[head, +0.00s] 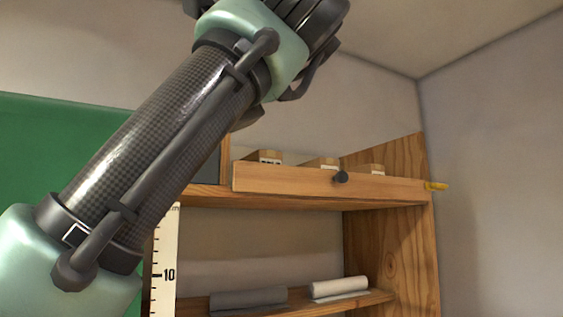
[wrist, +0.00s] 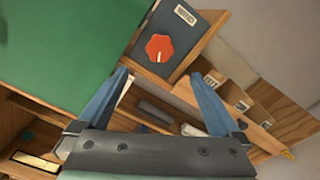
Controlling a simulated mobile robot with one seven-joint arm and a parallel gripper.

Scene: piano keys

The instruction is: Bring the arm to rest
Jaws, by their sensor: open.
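My gripper (wrist: 158,76) shows in the wrist view with its two blue fingers spread wide apart. Nothing is held between them. Beyond the fingertips is a dark grey panel with an orange-red knob (wrist: 159,48), apart from the fingers as far as I can tell. In the head view my arm (head: 165,135) rises diagonally from the lower left to the top middle, in front of the shelf. The gripper itself cannot be made out in the head view.
A wooden shelf (head: 385,235) stands against the wall. Its drawer (head: 285,180) has a dark knob, with labelled wooden blocks behind. A grey roll (head: 248,298) and a white roll (head: 338,288) lie below. A green board (head: 60,140) is left. The right side is clear.

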